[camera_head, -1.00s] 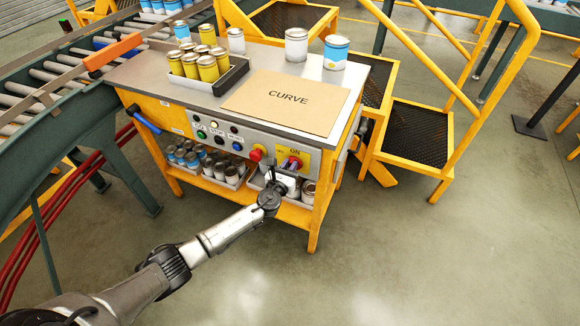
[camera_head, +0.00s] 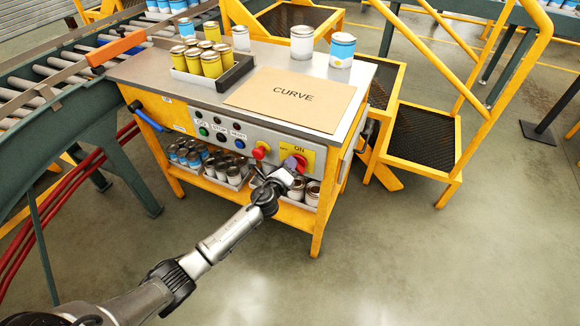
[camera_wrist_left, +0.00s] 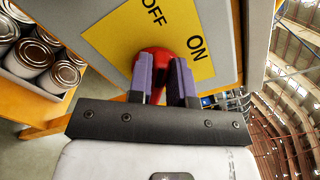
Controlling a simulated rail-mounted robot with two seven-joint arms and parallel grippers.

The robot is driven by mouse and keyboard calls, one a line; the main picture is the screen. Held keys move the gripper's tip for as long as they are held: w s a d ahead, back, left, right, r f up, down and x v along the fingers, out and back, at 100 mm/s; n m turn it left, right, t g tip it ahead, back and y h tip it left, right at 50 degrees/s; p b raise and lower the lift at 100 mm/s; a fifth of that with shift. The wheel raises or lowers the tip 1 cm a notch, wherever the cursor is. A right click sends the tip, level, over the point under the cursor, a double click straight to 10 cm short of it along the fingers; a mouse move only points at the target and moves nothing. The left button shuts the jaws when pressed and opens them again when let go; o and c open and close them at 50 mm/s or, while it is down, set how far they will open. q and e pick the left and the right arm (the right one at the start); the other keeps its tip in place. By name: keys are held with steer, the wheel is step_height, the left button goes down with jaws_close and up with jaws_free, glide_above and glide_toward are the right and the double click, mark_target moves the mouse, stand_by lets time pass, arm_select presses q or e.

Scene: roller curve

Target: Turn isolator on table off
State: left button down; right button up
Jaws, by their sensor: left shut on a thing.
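The isolator is a red rotary knob (camera_wrist_left: 153,60) on a yellow plate (camera_head: 308,155) marked OFF and ON, at the right end of the table's front panel. In the left wrist view the plate (camera_wrist_left: 112,38) looks tilted, and the knob sits between my purple-grey finger pads. My left gripper (camera_head: 292,166) is shut on the knob and hides most of it in the head view. The fingers (camera_wrist_left: 164,80) cover the knob's sides, so its exact pointing direction is hard to tell. My right gripper is not in view.
A round red button (camera_head: 261,151) sits just left of the plate, with several small buttons (camera_head: 220,134) further left. Cans (camera_wrist_left: 42,55) stand on the shelf below. The tabletop holds a CURVE sign (camera_head: 290,100) and a tray of yellow cans (camera_head: 241,71). A yellow railing (camera_head: 495,105) stands right.

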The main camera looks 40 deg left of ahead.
arm_select(q)
steer(key=shift+s+a+f+n+b, duration=0.1)
steer(key=shift+f+n+b, duration=0.15)
steer(key=shift+n, duration=1)
steer(key=shift+w+a+f+n+b, duration=0.1)
steer(key=shift+f+n+b, duration=0.1)
steer(key=shift+n, duration=1)
steer(key=shift+s+a+f+n+b, duration=0.1)
steer(key=shift+f+n+b, duration=0.15)
steer(key=shift+n, duration=1.3)
steer(key=c, duration=1)
jaws_free()
steer(key=shift+c, duration=0.2)
steer(key=shift+f, duration=0.1)
